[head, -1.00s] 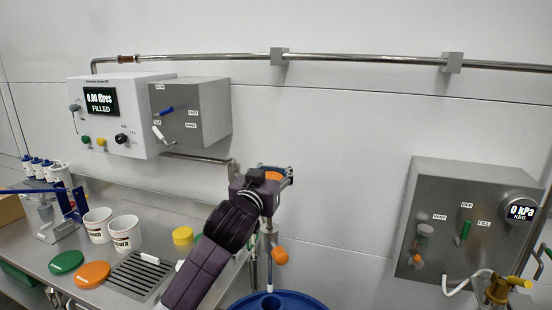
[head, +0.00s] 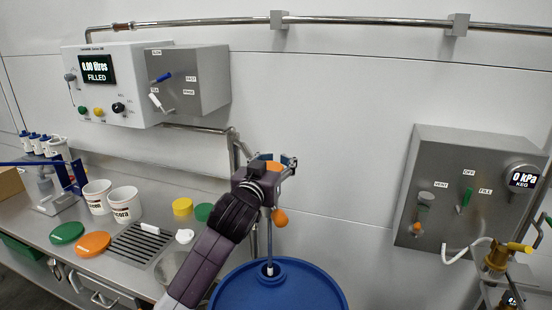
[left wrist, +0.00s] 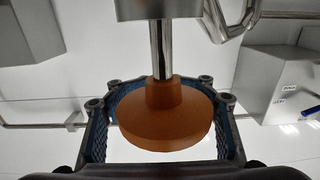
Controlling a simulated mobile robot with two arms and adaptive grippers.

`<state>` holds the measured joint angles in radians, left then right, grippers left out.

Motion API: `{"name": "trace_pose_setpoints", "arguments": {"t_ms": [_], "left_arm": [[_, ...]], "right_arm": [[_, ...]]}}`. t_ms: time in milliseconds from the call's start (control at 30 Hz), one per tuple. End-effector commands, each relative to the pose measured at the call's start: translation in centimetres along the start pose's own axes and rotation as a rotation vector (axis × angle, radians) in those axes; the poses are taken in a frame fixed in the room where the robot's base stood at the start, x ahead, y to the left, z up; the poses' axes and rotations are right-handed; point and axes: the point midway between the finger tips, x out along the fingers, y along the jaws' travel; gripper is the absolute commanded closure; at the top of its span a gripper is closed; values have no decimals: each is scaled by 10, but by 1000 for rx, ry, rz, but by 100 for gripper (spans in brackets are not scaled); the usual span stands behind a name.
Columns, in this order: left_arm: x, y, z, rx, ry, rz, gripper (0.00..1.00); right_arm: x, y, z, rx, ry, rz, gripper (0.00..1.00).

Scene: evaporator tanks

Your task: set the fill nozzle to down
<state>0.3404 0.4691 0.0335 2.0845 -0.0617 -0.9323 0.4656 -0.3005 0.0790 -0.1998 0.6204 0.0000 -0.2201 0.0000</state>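The fill nozzle is a metal tube with an orange flanged knob (head: 273,165). The knob also shows large in the left wrist view (left wrist: 165,118), below a shiny rod. The tube (head: 269,235) runs downward, and its lower end is at the opening in the lid of the blue drum (head: 285,290). My left gripper (head: 268,164) has its fingers spread to either side of the orange knob, with the blue pads close against it; it appears shut on the knob. My right gripper is not in view.
An orange ball (head: 280,218) is close beside the tube. The filler control box (head: 118,86) reads 0.00 litres, FILLED. A keg pressure panel (head: 465,190) is on the right. Cups, coloured lids and a drain grate (head: 142,244) occupy the bench at left.

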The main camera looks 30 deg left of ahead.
Motion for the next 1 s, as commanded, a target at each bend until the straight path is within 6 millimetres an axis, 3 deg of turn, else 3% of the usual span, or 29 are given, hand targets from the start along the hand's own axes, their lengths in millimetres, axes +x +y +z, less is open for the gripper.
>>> {"name": "trace_pose_setpoints", "arguments": {"t_ms": [133,567,1000], "left_arm": [[0,-1,-1,0,1,-2,40],[-9,-1,-1,0,2,-3,40],[-86,-1,0,-1,1,-1,40]], "right_arm": [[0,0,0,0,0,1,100],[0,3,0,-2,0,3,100],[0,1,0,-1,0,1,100]]}}
